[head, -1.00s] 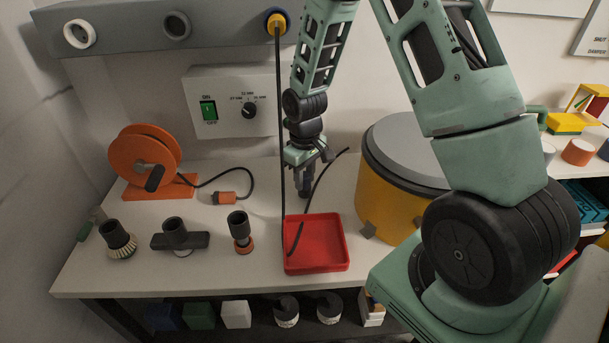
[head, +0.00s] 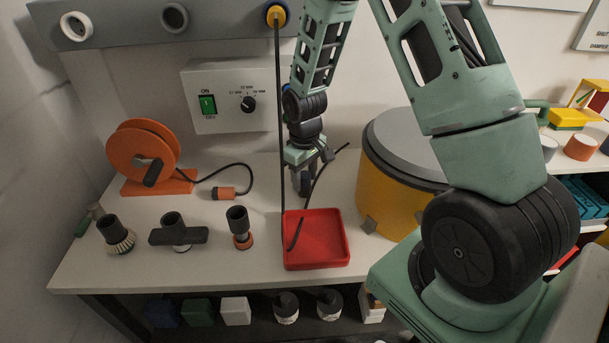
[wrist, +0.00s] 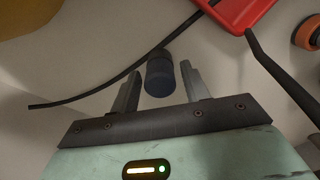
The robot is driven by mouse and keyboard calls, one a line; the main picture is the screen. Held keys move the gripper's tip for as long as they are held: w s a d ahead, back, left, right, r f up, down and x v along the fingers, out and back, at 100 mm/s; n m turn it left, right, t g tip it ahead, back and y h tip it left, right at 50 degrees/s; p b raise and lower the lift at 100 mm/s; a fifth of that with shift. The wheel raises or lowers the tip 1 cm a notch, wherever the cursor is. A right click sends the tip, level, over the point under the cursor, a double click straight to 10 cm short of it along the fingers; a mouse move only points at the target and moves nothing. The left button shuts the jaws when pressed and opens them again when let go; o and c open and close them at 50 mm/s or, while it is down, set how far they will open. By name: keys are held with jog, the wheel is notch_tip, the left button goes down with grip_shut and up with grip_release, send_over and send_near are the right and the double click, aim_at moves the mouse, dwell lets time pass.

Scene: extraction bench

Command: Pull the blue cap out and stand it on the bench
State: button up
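The blue cap (wrist: 159,75), a dark blue cylinder, stands between my two fingers in the wrist view and appears to rest on the bench (head: 265,180). My gripper (wrist: 161,72) is open around it, with a narrow gap on each side. In the head view, my gripper (head: 302,186) points down low over the bench, behind the red tray; the cap is mostly hidden by the fingers there. A blue collar with a yellow plug (head: 277,16) sits on the grey wall duct (head: 225,18).
A black cable (head: 281,120) hangs from the yellow plug toward the red tray (head: 330,245). Another stretch of cable (wrist: 85,96) lies close to the cap. A yellow drum (head: 385,200) stands to the right; an orange reel (head: 140,150) and several brushes and nozzles stand left.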

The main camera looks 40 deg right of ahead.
jog(key=shift+o, duration=0.3)
jog(key=shift+r, duration=0.1)
notch_tip(320, 180, up, 12)
jog(key=shift+p, duration=0.4)
dwell(0.4)
jog(key=s+a+r+n+p, duration=0.2)
jog(key=s+a+r, duration=0.3)
jog(key=s+a, duration=0.7)
jog(key=s+a+r+n+p, duration=0.3)
jog(key=s+a+r, duration=0.3)
jog(key=s+a, duration=0.6)
jog(key=shift+s+a+r+y, duration=0.15)
jog(key=shift+a+r+y, duration=0.05)
jog(key=shift+a+y, duration=0.1)
